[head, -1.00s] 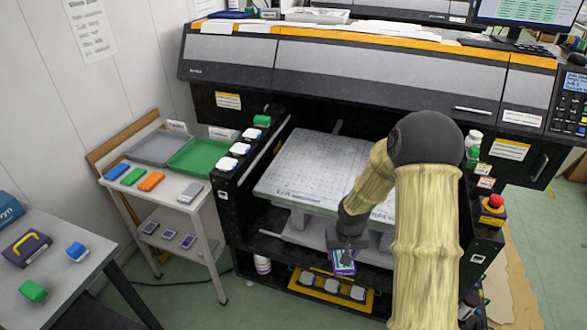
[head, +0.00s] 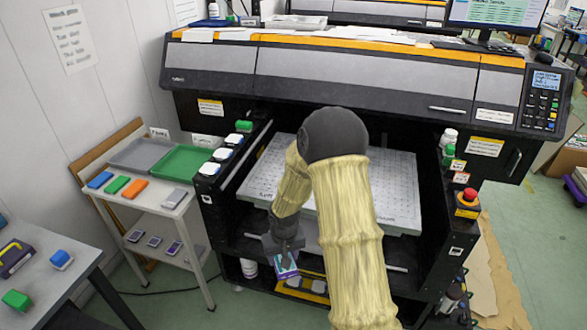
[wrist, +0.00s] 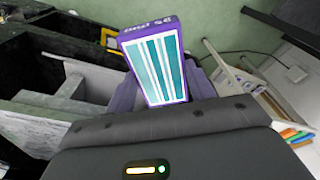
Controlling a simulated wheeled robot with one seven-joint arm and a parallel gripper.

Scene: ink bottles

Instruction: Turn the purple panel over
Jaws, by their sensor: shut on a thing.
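The purple panel (head: 286,266) is a small flat piece with a purple edge and a pale face with teal stripes. My gripper (head: 284,250) is shut on it and holds it in the air in front of the printer's lower opening. In the wrist view the panel (wrist: 155,66) stands tilted between the fingers, its striped face toward the camera and white lettering on its purple top edge. Its other face is hidden. My fingertips are partly hidden behind the panel.
The printer bed (head: 393,195) lies behind my arm. A side table (head: 142,200) at the left bears a grey tray (head: 147,153), a green tray (head: 186,161) and coloured blocks, with several small panels on its lower shelf. A grey table (head: 50,290) stands at the front left.

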